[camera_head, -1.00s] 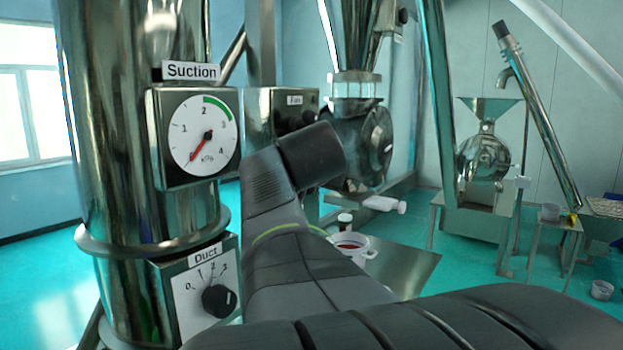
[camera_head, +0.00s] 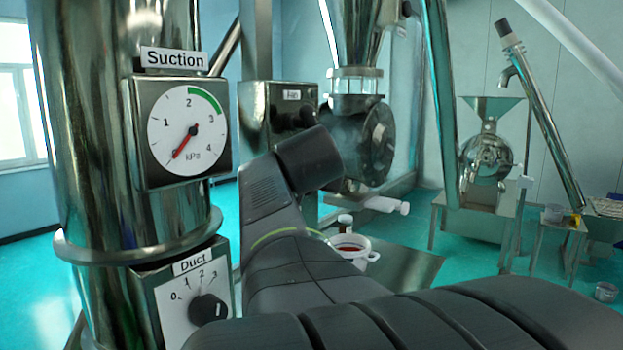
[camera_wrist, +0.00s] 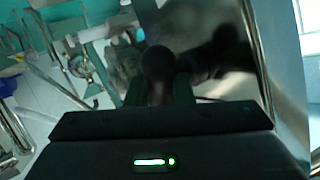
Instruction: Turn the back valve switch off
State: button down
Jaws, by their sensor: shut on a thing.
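In the wrist view, the two fingers of my gripper (camera_wrist: 160,88) are shut on a dark round knob (camera_wrist: 158,62) in front of a shiny metal box (camera_wrist: 200,20). A second dark, knob-like shape (camera_wrist: 228,48) shows to its right, blurred. In the head view, a metal box labelled "Fan" (camera_head: 258,100) stands behind my arm, with dark knobs (camera_head: 305,118) on its face. My arm hides the fingertips there. No marking on the held knob is readable, so I cannot tell its setting.
A steel column at left carries a Suction gauge (camera_head: 186,130), its needle low, and a Duct dial (camera_head: 207,309). Machines on stands (camera_head: 490,165) are at right; teal floor lies between.

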jog(key=shift+f+t+b, duration=0.25)
jog(key=shift+t+b, duration=0.05)
jog(key=shift+b, duration=0.95)
jog(key=shift+f+b, duration=0.1)
jog(key=shift+b, duration=0.5)
jog(key=b, duration=0.3)
jog(key=shift+f+n+t, duration=0.1)
jog(key=shift+n+t, duration=0.3)
jog(key=n+t+b, duration=0.1)
jog(key=t+b, duration=0.1)
jog(key=b, duration=0.5)
jog(key=n+t+b, duration=0.1)
jog(key=t+b, duration=0.1)
jog(key=b, duration=0.6)
jog(key=shift+h+b, duration=0.3)
jog(key=shift+h, duration=0.1)
jog(key=n+t+y+b, duration=0.1)
jog(key=n+t+b, duration=0.2)
jog(key=b, duration=0.7)
jog(key=shift+b, duration=0.4)
jog(key=n+t+b, duration=0.1)
jog(key=b, duration=0.1)
jog(key=shift+r+n+b, duration=0.3)
jog(key=shift+r+b, duration=0.05)
jog(key=shift+r+t+y, duration=0.2)
jog(key=shift+t+y, duration=0.1)
jog(key=shift+y, duration=0.1)
jog(key=c, duration=1.3)
grip_release()
jog(key=shift+f, duration=0.1)
